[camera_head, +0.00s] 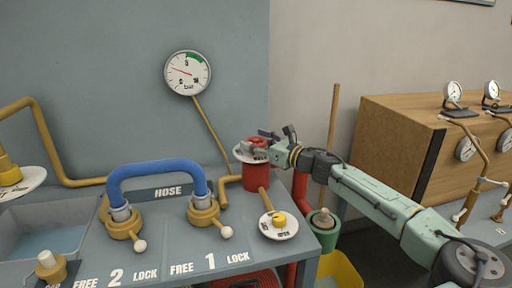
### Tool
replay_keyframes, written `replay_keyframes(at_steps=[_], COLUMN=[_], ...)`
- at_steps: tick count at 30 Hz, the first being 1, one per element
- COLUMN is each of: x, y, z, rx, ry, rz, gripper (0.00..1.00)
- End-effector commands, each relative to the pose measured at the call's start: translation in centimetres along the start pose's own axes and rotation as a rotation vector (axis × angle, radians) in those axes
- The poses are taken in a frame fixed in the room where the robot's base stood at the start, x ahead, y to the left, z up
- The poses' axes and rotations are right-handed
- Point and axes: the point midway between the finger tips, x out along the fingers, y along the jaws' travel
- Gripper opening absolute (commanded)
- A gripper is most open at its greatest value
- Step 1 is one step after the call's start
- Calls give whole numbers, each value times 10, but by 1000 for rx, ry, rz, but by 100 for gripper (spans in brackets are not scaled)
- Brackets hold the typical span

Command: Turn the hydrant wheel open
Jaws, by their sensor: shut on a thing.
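The hydrant is a red cylinder (257,180) standing at the right end of the grey bench. A white dial plate (240,155) sits on top of it, and a small red wheel (256,140) shows above the plate, partly hidden by my gripper. My gripper (262,146) reaches in from the right, at the height of the wheel, and is shut on the wheel. The fingers are small and dark in this view, so their exact hold is hard to see.
A gauge marked bar (188,73) hangs on the wall. A yellow knob on a white dial (278,225) stands in front of the hydrant. A blue hose (155,168) joins two yellow couplings. A wooden pole (331,140) and wooden cabinet (400,140) stand near my arm.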

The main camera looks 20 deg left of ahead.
Motion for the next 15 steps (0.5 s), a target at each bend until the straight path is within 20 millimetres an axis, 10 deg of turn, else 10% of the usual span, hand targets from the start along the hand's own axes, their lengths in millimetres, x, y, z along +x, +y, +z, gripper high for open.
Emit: replay_keyframes(at_steps=[15], x=[2], y=[-1], z=[-1], rx=[2], ry=[-6], rz=[359], gripper=[30])
